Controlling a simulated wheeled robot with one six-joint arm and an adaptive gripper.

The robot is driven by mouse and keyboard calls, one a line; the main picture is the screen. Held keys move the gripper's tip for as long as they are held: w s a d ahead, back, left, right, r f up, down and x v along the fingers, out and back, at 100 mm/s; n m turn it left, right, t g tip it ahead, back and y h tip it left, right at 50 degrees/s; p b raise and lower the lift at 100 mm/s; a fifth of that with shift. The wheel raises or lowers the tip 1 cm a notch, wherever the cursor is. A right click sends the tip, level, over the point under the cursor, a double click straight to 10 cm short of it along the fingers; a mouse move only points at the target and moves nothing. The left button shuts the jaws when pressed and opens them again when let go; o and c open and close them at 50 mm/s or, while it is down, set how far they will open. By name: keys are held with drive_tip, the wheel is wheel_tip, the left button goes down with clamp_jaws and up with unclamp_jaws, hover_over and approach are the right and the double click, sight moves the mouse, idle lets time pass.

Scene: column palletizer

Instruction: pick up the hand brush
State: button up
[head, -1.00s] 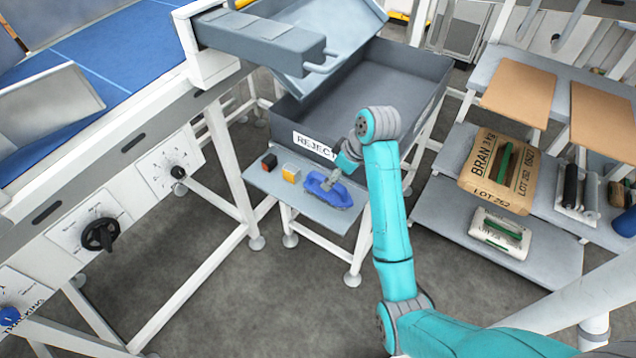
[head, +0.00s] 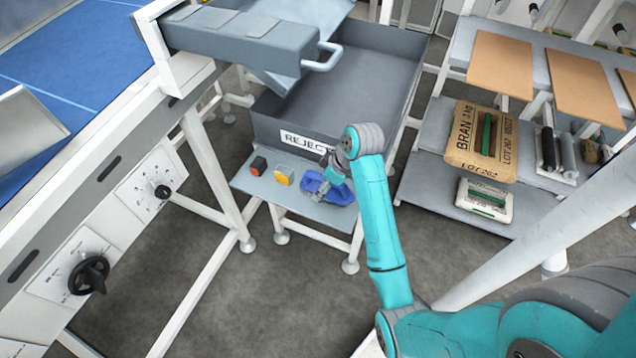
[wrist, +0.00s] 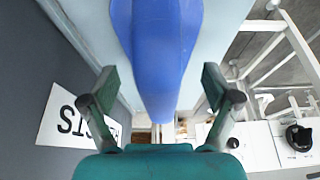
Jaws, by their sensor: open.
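The blue hand brush (head: 342,195) lies on the small grey shelf in front of the reject bin. My gripper (head: 319,190) is at the brush in the head view and partly covers it. In the wrist view the smooth blue brush (wrist: 160,45) runs down the middle of the picture, between the two fingers of my open gripper (wrist: 159,88). A gap shows on each side of the brush, and it is not clamped. The bristles are hidden in the wrist view.
A conveyor frame (head: 140,150) stands left; a rack with sacks (head: 482,140) stands right.

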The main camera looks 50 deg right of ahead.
drive_tip(key=c, duration=1.3)
